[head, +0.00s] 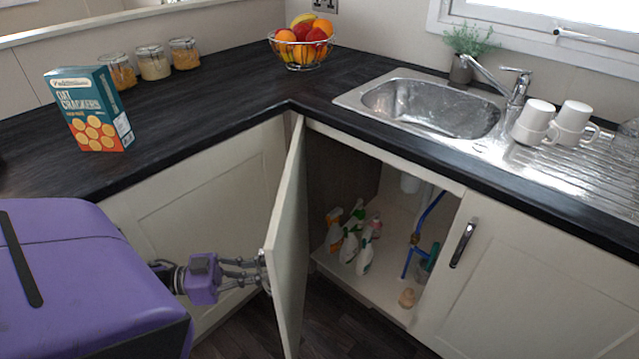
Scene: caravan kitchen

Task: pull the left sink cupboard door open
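The left sink cupboard door (288,240) stands wide open, swung out toward me and seen nearly edge-on. Its hinge side is by the corner under the worktop. My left gripper (258,272) is at the outer face of this door, on its left side, with its fingers reaching to the door. The handle is not clearly visible there, and I cannot tell whether the fingers are closed on it. The cupboard inside (340,185) is exposed. My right gripper is not in view.
Several spray bottles (350,245) and blue pipes (410,250) are inside the cupboard. The right cupboard door (530,285) is shut, with a dark handle (463,242). A sink (430,105), mugs (535,120), fruit bowl (302,48) and cracker box (90,110) are on the worktop.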

